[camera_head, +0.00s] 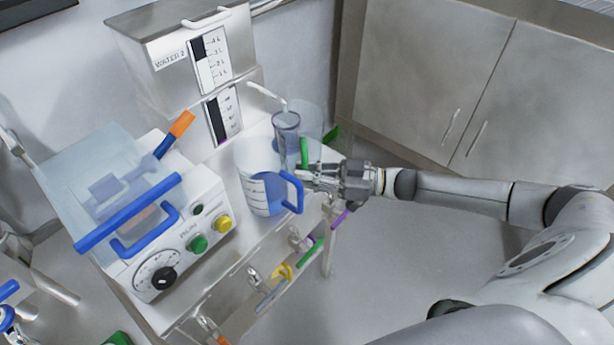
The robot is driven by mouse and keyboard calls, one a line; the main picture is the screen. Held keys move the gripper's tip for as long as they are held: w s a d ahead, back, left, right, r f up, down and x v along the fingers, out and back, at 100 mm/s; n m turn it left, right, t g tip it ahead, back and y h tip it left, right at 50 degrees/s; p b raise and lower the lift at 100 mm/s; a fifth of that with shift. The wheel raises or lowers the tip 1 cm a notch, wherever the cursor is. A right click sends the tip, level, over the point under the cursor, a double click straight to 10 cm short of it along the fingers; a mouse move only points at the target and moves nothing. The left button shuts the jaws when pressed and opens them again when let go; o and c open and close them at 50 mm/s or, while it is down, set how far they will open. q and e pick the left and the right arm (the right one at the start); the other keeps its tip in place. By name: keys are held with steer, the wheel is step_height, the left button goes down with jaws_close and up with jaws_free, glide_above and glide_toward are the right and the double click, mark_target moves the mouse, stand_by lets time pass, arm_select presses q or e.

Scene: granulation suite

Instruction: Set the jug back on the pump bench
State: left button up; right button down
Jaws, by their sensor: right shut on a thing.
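The clear jug (258,188) with a blue handle (293,192) and dark volume marks is upright at the right part of the pump bench (222,250). It holds some bluish liquid. My right gripper (307,178) comes in from the right and is shut on the jug's blue handle. I cannot tell whether the jug's base touches the bench top. The pump (178,243), a white box with a dial and green and yellow buttons, stands to the left of the jug. My left gripper is not in view.
A steel tank (180,50) labelled WATER 2, with level gauges and a spout, stands behind. A clear vessel (287,125) and a green handle (304,152) are close behind the jug. Coloured clamps hang along the bench's front. Steel cabinets (430,75) stand at the back right.

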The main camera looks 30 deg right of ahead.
steer(key=shift+f, duration=0.45)
steer(key=c, duration=1.5)
jaws_free()
steer(key=b+v, duration=0.1)
steer(key=v, duration=1.1)
steer(key=shift+r, duration=0.1)
